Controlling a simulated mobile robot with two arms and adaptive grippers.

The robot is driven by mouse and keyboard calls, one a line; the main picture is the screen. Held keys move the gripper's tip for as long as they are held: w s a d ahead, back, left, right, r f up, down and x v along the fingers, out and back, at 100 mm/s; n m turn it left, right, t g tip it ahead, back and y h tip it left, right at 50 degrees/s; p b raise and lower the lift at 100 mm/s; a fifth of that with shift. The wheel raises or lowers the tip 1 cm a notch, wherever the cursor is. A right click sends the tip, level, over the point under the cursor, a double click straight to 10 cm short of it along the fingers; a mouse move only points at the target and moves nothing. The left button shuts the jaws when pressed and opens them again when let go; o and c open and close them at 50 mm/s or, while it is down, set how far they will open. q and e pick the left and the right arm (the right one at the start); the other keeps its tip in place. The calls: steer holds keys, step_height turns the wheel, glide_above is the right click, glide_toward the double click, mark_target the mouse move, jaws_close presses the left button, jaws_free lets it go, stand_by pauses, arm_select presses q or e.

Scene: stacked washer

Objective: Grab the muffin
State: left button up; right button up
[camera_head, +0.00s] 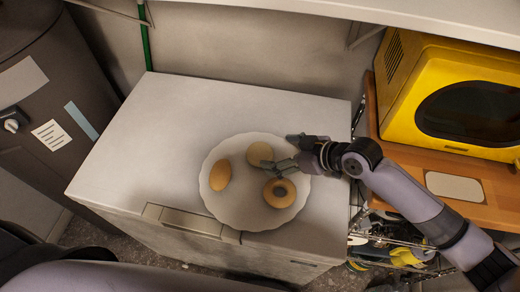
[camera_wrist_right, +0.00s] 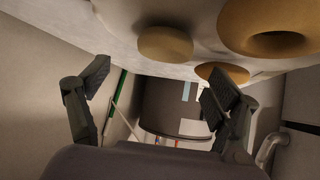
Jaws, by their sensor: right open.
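A white scalloped plate (camera_head: 240,212) holds three baked pieces. The round, tan, plain-topped piece (camera_head: 260,153) at the back looks most like the muffin; it also shows in the right wrist view (camera_wrist_right: 165,43). A ring-shaped doughnut (camera_head: 279,193) lies in front of it, and an oval brown piece (camera_head: 220,175) lies to the left. My right gripper (camera_head: 281,152) is open and empty, just right of the round piece, over the plate's edge. In the wrist view its fingers (camera_wrist_right: 158,80) are spread, with nothing between them. My left gripper is out of view.
The plate stands near the front of a white appliance top (camera_head: 150,120), clear at left and back. A yellow microwave (camera_head: 450,95) stands on a wooden surface (camera_head: 490,210) at right. A dark cylindrical tank (camera_head: 45,95) is at left. A shelf (camera_head: 350,12) overhangs the back.

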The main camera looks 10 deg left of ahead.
mark_target(261, 152)
steer(key=shift+a+f, duration=0.3)
steer(key=shift+a, duration=0.45)
steer(key=p+x, duration=0.2)
steer(key=x, duration=0.3)
steer(key=shift+d, duration=0.1)
steer(key=shift+c, duration=0.3)
steer(key=c, duration=1.1)
